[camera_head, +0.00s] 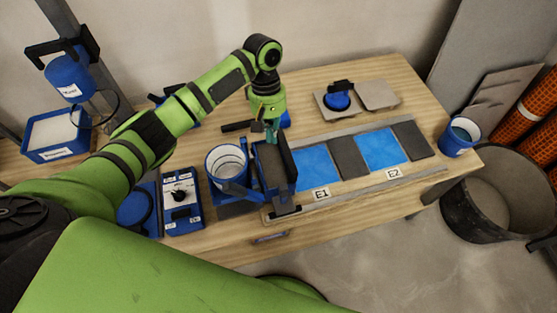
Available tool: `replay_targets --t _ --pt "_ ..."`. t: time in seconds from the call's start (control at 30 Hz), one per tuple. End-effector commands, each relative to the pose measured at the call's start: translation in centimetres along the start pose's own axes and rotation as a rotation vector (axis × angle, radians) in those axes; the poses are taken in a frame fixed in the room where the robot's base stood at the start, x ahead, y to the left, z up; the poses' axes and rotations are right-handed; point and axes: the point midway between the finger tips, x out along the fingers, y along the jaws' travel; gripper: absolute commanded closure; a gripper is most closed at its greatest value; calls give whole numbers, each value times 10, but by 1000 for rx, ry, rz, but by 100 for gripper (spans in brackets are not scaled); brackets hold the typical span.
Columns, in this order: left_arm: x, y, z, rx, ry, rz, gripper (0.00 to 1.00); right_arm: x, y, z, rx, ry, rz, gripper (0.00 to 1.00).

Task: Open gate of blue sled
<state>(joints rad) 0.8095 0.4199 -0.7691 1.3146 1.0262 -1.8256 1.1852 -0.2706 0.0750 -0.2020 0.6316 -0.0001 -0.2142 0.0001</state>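The blue sled (290,163) stands on the wooden table at the left end of the rail track, with dark plates and a black bar at its front. A blue cup with a pale inside (226,162) is beside it on the left. My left gripper (271,134) points down at the sled's rear upper edge. Its fingers are small and partly hidden by the sled's dark plate, so I cannot tell if they touch it or grip anything. The gate cannot be made out clearly from here. My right gripper is out of view.
Blue tiles alternate with grey ones along the track, by labels E1 (321,193) and E2 (393,173). A dial box (181,205) stands left of the cup. A blue cup (459,137) sits at the right edge. Grey tiles and a blue-and-black tool (338,99) lie behind.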

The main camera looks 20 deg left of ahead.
Motion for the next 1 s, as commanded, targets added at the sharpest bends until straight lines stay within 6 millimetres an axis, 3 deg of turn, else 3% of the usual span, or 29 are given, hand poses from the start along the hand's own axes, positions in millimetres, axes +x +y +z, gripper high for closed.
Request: replay_targets --t 0.2,0.3,0.53,0.7,0.9,1.0 --pt "0 0 0 -1 1 0 100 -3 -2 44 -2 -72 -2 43" --pt "1 0 0 -1 1 0 100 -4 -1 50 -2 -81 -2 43" --pt "24 -1 0 -2 -1 -2 100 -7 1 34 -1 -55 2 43" --pt "60 0 1 -1 -3 -3 100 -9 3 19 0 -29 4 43" --pt "102 0 0 -1 0 -2 100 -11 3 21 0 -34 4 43" --pt "100 0 18 4 1 0 100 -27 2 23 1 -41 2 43"
